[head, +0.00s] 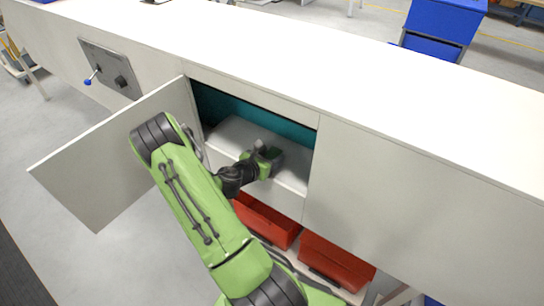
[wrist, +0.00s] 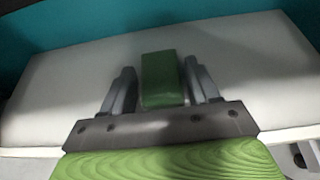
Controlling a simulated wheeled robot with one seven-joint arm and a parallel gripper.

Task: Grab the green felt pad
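The green felt pad (wrist: 162,79) is a small dark green block on the pale floor of the open cabinet compartment. In the wrist view it stands between the two fingers of my gripper (wrist: 161,83). A narrow gap seems to show on each side of it, so the fingers look open around it. The pad's lower end is hidden behind my gripper's palm plate. In the head view my gripper (head: 268,157) reaches into the compartment, and the pad cannot be told apart clearly from my green gripper parts.
The compartment (head: 237,130) has a teal back wall. Its door (head: 120,155) is swung open to the left of my arm. A white counter (head: 330,75) runs above it. Red bins (head: 335,262) sit below. A grey panel with a blue-knobbed lever (head: 88,82) is farther left.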

